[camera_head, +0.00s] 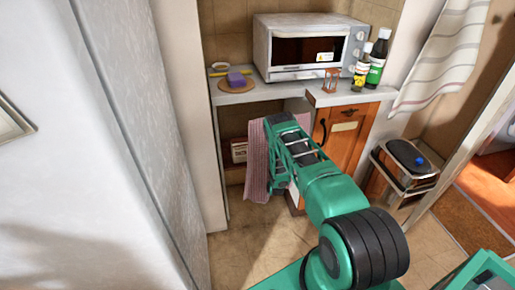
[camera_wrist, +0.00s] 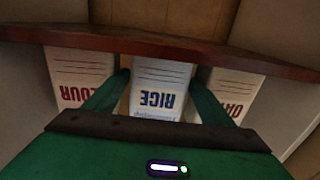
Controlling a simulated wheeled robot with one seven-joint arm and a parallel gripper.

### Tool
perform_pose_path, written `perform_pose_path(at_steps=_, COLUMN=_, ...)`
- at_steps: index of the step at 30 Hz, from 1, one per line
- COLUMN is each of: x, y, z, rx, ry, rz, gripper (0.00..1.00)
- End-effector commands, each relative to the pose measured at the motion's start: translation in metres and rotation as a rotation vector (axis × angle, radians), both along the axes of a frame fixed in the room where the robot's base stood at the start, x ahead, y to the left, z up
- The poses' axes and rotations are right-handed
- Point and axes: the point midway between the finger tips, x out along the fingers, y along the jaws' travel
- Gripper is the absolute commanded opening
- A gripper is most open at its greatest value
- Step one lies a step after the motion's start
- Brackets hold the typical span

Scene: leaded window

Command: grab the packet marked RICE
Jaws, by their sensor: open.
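The white packet marked RICE (camera_wrist: 160,82) in blue shows upside down in the middle of the wrist view. My gripper (camera_wrist: 160,88) is open, with one green finger on each side of the RICE packet as seen in the wrist view. I cannot tell whether the fingers touch it or how deep they reach. In the head view my arm reaches into the space under the counter, and the RICE packet and fingertips cannot be made out.
A red-lettered packet, apparently FLOUR (camera_wrist: 80,70), and another starting OA (camera_wrist: 228,92) flank the RICE packet closely. A brown shelf edge (camera_wrist: 190,46) crosses above them in the picture. A pink cloth (camera_head: 256,170) hangs beside my arm. A microwave (camera_head: 300,72) and bottles stand on the counter.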

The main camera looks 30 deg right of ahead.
Motion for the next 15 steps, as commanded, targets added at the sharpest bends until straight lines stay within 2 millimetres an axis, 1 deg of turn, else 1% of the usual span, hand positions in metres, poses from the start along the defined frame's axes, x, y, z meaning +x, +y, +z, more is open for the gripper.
perform_pose_path(at_steps=4, x=-0.0003, y=0.0002, z=-0.0003, rx=0.0, ry=0.001, rz=0.0, gripper=0.77)
perform_pose_path(at_steps=5, x=-0.0004, y=0.0002, z=-0.0003, rx=0.0, ry=0.001, rz=0.0, gripper=0.72)
perform_pose_path(at_steps=6, x=-0.0004, y=0.0002, z=-0.0004, rx=0.0, ry=0.001, rz=0.0, gripper=0.62)
perform_pose_path(at_steps=8, x=-0.0005, y=0.0002, z=-0.0004, rx=0.0, ry=0.001, rz=0.0, gripper=0.48)
perform_pose_path(at_steps=9, x=-0.0005, y=0.0002, z=-0.0004, rx=0.0, ry=0.001, rz=0.0, gripper=0.38)
perform_pose_path(at_steps=11, x=-0.0006, y=0.0002, z=-0.0005, rx=0.0, ry=0.001, rz=0.0, gripper=0.24)
perform_pose_path(at_steps=12, x=-0.0006, y=0.0002, z=-0.0005, rx=0.0, ry=0.001, rz=0.0, gripper=0.14)
perform_pose_path(at_steps=13, x=-0.0006, y=0.0002, z=-0.0005, rx=0.0, ry=0.001, rz=0.0, gripper=0.09)
perform_pose_path(at_steps=15, x=0.0001, y=0.0001, z=0.0008, rx=0.0, ry=-0.002, rz=0.0, gripper=0.09)
